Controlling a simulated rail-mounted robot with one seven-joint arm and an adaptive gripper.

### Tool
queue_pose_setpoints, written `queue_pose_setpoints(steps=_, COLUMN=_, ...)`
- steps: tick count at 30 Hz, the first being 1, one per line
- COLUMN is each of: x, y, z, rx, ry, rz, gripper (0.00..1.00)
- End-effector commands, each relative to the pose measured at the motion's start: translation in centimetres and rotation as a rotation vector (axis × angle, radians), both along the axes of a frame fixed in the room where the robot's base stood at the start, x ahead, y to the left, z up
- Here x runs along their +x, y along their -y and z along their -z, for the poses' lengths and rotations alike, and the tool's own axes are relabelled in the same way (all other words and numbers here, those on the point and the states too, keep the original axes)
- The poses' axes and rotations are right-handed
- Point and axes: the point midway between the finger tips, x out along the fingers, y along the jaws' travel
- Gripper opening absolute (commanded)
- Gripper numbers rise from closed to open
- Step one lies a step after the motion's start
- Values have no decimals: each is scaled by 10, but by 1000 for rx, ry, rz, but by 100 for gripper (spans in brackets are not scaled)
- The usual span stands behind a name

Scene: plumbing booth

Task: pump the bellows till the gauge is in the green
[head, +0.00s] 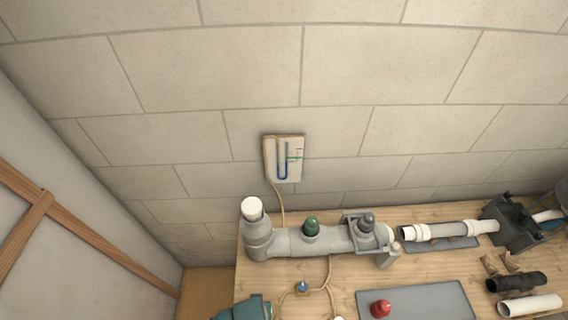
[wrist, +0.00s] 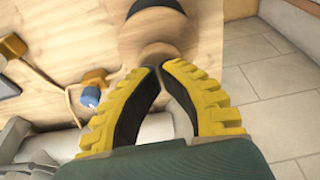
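The gauge (head: 284,158) is a pale board on the block wall with a U-shaped tube of blue liquid and a small green mark at its right; the exact level against the mark is too small to read. In the wrist view, what looks like the bellows (wrist: 150,35), wood-coloured with a dark round part, lies just beyond my fingertips. My gripper (wrist: 158,68) has its yellow-and-black fingers drawn together, tips almost meeting, with nothing visible between them. I cannot tell whether the tips touch the wood. In the head view only a teal part of my gripper shows at the bottom edge; the bellows is not visible there.
A grey pipe (head: 285,243) with a green knob (head: 311,226) runs along the bench. A blue-handled valve (head: 302,287) and its thin tube lie in front; the valve also shows in the wrist view (wrist: 91,96). A grey mat (head: 430,302) holds a red knob (head: 380,308). Loose pipes lie right.

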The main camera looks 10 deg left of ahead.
Motion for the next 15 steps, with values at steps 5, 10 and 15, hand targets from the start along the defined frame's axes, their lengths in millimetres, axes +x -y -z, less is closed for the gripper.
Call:
queue_pose_setpoints(steps=5, x=0, y=0, z=11, rx=0, ry=1, rz=0, gripper=0)
queue_pose_setpoints(steps=10, x=0, y=0, z=20, rx=0, ry=1, rz=0, gripper=0)
queue_pose_setpoints(steps=15, x=0, y=0, z=28, rx=0, ry=0, rz=0, gripper=0)
